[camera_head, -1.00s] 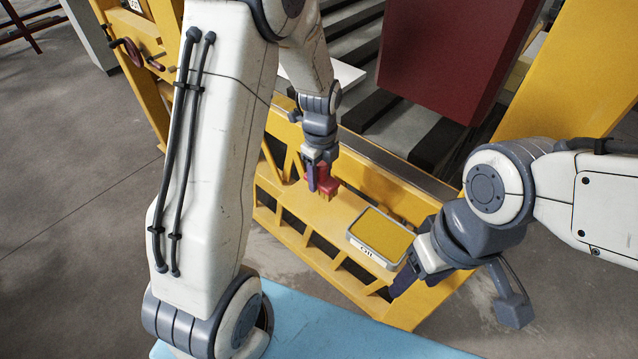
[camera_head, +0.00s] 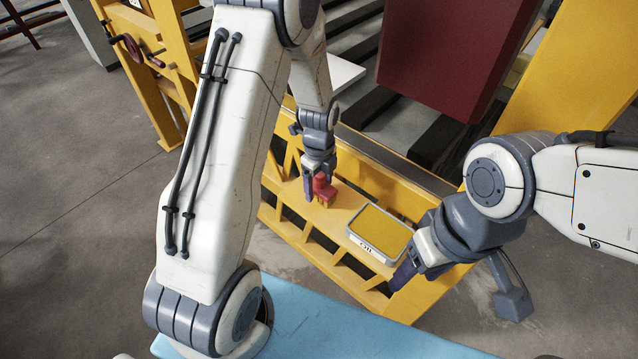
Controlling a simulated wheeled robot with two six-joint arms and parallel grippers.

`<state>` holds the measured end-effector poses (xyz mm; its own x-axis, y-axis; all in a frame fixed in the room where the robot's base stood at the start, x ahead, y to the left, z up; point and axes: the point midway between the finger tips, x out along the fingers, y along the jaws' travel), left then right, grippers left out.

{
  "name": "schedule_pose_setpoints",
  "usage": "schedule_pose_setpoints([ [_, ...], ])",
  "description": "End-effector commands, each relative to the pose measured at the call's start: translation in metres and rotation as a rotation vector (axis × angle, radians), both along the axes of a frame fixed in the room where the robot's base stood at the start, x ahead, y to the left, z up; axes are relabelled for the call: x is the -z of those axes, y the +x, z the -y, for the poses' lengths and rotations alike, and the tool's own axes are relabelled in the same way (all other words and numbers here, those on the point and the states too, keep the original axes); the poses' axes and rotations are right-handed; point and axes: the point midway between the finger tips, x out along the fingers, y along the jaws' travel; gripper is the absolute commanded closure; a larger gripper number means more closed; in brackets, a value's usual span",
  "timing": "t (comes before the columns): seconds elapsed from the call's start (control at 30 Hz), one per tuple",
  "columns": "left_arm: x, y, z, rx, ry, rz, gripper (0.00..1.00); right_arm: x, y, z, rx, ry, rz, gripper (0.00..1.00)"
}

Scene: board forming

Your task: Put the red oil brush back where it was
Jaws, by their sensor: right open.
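The red oil brush (camera_head: 324,188) is upright at the yellow ledge (camera_head: 340,219), to the left of the oil tray. My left gripper (camera_head: 317,184) reaches down from above with its fingers around the brush and looks shut on it. One dark finger shows on the brush's left side; the other is mostly hidden. The brush's lower end is at the ledge surface; I cannot tell whether it touches. The oil tray (camera_head: 357,244), grey-rimmed with a yellow inside, lies on the ledge. My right gripper (camera_head: 407,270) is open and empty at the tray's right front corner.
A large dark red block (camera_head: 445,55) hangs behind the ledge, above grey and black bars. Yellow machine frames (camera_head: 583,70) stand at the right and at the back left. A light blue surface (camera_head: 330,335) lies in front. Ledge room between brush and tray is narrow.

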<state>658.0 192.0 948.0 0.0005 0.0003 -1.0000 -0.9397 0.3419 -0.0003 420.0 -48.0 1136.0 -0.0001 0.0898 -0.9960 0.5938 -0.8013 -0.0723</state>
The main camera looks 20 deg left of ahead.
Motion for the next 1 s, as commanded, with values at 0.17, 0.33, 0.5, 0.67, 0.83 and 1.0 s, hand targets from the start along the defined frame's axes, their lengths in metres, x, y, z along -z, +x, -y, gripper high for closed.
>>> schedule_pose_setpoints([
  [0.17, -0.001, 0.0, 0.0, 0.0, 0.0, 0.0, 0.21, -0.001, 0.0, 0.0, 0.0, 0.0, 0.0, 0.39],
  [0.33, -0.015, 0.001, 0.0, 0.0, 0.0, 0.005, 0.21, 0.002, 0.0, 0.0, 0.0, 0.0, 0.0, 0.39],
  [0.5, -0.05, 0.002, 0.0, 0.0, 0.0, 0.009, 0.21, 0.009, 0.0, 0.0, 0.0, 0.0, 0.0, 0.39],
  [0.67, -0.085, 0.002, 0.0, 0.0, 0.0, 0.009, 0.21, 0.014, 0.0, 0.0, -0.001, 0.0, 0.0, 0.39],
  [0.83, -0.111, 0.001, 0.0, 0.0, 0.001, 0.004, 0.21, 0.017, 0.0, 0.0, -0.001, 0.0, 0.0, 0.39],
  [1.0, -0.125, -0.003, 0.005, -0.017, -0.001, 0.003, 0.21, 0.018, 0.0, 0.0, -0.001, 0.0, 0.0, 0.39],
])
